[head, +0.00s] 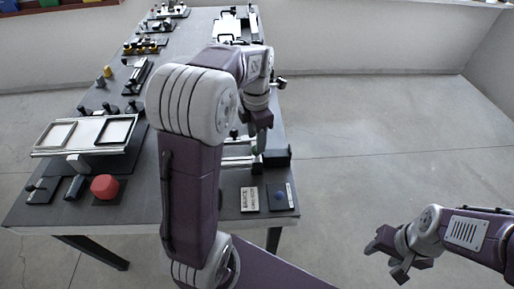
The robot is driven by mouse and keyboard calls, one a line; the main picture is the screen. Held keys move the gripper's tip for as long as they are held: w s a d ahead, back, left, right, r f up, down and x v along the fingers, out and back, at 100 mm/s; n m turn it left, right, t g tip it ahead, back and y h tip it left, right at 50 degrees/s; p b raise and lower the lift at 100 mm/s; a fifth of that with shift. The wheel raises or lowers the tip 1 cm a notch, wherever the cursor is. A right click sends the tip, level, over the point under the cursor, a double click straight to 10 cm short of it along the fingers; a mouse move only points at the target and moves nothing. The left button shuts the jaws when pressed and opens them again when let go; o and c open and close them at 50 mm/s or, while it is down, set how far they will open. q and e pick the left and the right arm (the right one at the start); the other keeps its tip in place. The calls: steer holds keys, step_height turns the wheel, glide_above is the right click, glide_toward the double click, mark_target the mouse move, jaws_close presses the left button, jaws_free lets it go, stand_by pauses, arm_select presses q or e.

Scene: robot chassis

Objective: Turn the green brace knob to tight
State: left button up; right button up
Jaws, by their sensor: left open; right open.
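A white card (249,200) that seems to read BRACE lies at the table's near right. My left gripper (259,133) is open, pointing down over the table's right side, above a light rail fixture with a black end block (276,157). What is between its fingers is too small to tell. My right gripper (386,261) is open and empty, off the table over the floor at lower right.
A white two-frame tray (88,116) stands at the left. A red knob (105,187) sits near the front edge. Several small fixtures and yellow parts (107,71) line the left side. A white fixture (229,27) is at the back. Floor right of the table is clear.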

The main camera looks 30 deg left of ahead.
arm_select(q)
step_height(320, 180, down, 4)
steer(key=shift+r, duration=0.15)
